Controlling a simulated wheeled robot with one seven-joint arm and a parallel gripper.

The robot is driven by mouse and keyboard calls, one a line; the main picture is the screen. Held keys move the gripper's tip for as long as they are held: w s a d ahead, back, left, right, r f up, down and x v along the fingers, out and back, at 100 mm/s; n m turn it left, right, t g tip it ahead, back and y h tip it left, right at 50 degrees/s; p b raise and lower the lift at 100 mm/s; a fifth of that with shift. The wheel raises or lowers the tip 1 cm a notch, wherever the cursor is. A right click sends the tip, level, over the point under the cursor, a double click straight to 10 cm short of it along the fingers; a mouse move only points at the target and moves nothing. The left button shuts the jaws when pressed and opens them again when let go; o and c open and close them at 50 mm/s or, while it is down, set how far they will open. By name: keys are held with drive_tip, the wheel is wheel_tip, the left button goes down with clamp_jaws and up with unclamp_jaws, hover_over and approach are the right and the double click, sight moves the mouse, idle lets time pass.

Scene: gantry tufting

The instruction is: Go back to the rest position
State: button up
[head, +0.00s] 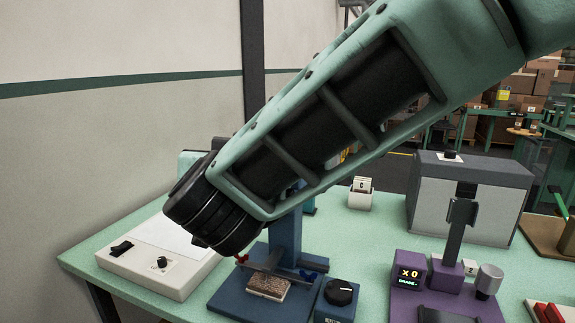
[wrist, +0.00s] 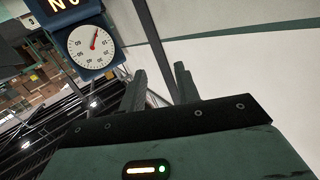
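My gripper (wrist: 159,72) shows in the wrist view with its two dark fingers apart. Nothing shows between them, and it points at the pale wall and a dark post, away from the table top. In the head view my green arm crosses from the upper right to the middle left, its black joint over the table's left part. My gripper is not visible in the head view. The task names no object.
The green table (head: 372,245) holds a white panel box (head: 150,255), a blue stand (head: 286,232) with a tan fibrous patch, a dial box (head: 340,298), a purple device (head: 440,278) and a grey box (head: 468,195).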

drive_tip(key=s+d+f+n+g+h, duration=0.1)
drive_tip(key=s+d+f+n+g, duration=0.1)
drive_tip(key=s+d+f+g, duration=0.3)
drive_tip(key=s+d+f+n+g+h, duration=0.1)
drive_tip(key=s+d+f+g, duration=0.4)
drive_tip(key=s+d, duration=0.7)
drive_tip(key=s+d+f+n+g+h, duration=0.1)
drive_tip(key=s+d+f+n+g, duration=0.2)
drive_tip(key=s+d+f+g, duration=0.3)
drive_tip(key=s+d+f, duration=0.1)
drive_tip(key=s+d, duration=0.1)
drive_tip(key=shift+s+d+f+n, duration=0.2)
drive_tip(key=shift+d+f+n, duration=0.1)
drive_tip(key=shift+d, duration=0.05)
